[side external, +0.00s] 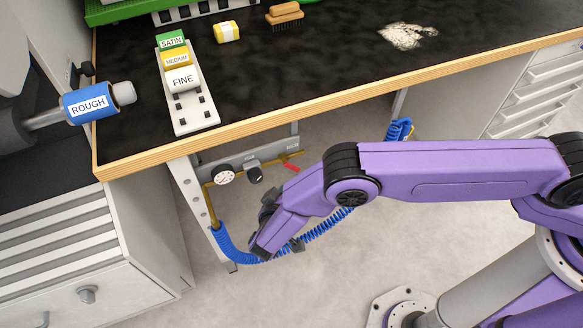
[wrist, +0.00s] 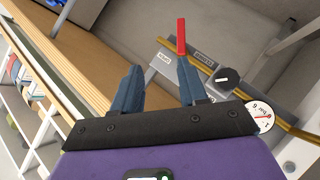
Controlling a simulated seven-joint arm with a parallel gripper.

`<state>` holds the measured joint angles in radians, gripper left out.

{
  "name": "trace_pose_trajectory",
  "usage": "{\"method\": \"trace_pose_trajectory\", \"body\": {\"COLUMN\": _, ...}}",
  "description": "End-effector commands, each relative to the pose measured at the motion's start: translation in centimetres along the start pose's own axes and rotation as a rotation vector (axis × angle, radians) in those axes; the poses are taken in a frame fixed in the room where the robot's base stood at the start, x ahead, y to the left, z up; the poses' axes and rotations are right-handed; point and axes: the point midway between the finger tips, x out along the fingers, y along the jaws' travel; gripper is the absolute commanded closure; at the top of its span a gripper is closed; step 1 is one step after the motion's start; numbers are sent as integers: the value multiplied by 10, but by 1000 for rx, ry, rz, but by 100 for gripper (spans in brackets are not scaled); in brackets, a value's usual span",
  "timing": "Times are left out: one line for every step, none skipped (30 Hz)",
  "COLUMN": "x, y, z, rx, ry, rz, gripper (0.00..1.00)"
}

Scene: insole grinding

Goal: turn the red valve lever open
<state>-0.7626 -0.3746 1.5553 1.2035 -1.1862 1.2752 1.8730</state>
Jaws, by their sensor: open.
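The red valve lever (side external: 291,167) is on the brass air line under the bench, to the right of the gauge and black knob in the side view. In the wrist view the red lever (wrist: 181,36) points up the picture, its lower end just beyond the tip of the right finger. My gripper (wrist: 159,66) is open with nothing between its two blue-grey fingers. The lever lines up with the right finger, not with the middle of the gap. I cannot tell whether they touch. In the side view my arm hides the fingers for the most part.
A pressure gauge (side external: 223,174) and a black knob (side external: 254,174) sit on the same panel. A coiled blue hose (side external: 240,257) hangs below, passing behind my arm. The wooden bench edge (side external: 200,138) is above the panel. Two small labels flank the lever in the wrist view.

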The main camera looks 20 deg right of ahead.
Motion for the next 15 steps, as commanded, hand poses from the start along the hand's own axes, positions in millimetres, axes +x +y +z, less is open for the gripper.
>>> {"method": "trace_pose_trajectory", "body": {"x": -1, "y": 0, "z": 14, "rx": -9, "ry": 72, "rz": -7, "gripper": 57}}
{"method": "trace_pose_trajectory", "body": {"x": -1, "y": 0, "z": 19, "rx": -4, "ry": 111, "rz": -17, "gripper": 57}}
{"method": "trace_pose_trajectory", "body": {"x": -2, "y": 0, "z": 26, "rx": 1, "ry": 161, "rz": -35, "gripper": 57}}
{"method": "trace_pose_trajectory", "body": {"x": -3, "y": 0, "z": 32, "rx": 3, "ry": 194, "rz": -51, "gripper": 57}}
{"method": "trace_pose_trajectory", "body": {"x": -4, "y": -1, "z": 36, "rx": 5, "ry": 225, "rz": -69, "gripper": 57}}
{"method": "trace_pose_trajectory", "body": {"x": -5, "y": -2, "z": 42, "rx": 9, "ry": 260, "rz": -93, "gripper": 57}}
{"method": "trace_pose_trajectory", "body": {"x": -6, "y": -2, "z": 46, "rx": 10, "ry": 282, "rz": -112, "gripper": 57}}
{"method": "trace_pose_trajectory", "body": {"x": -7, "y": -3, "z": 50, "rx": 13, "ry": 301, "rz": -129, "gripper": 57}}
{"method": "trace_pose_trajectory", "body": {"x": -8, "y": -3, "z": 55, "rx": 14, "ry": 321, "rz": -151, "gripper": 57}}
{"method": "trace_pose_trajectory", "body": {"x": -8, "y": -4, "z": 57, "rx": 15, "ry": 333, "rz": -165, "gripper": 57}}
{"method": "trace_pose_trajectory", "body": {"x": -9, "y": -4, "z": 60, "rx": 18, "ry": 342, "rz": -177, "gripper": 57}}
{"method": "trace_pose_trajectory", "body": {"x": -10, "y": -5, "z": 62, "rx": 20, "ry": 352, "rz": -191, "gripper": 57}}
{"method": "trace_pose_trajectory", "body": {"x": -10, "y": -5, "z": 63, "rx": 21, "ry": 357, "rz": -198, "gripper": 57}}
{"method": "trace_pose_trajectory", "body": {"x": -10, "y": -5, "z": 64, "rx": 23, "ry": 361, "rz": -204, "gripper": 57}}
{"method": "trace_pose_trajectory", "body": {"x": -9, "y": -6, "z": 64, "rx": 23, "ry": 363, "rz": -209, "gripper": 57}}
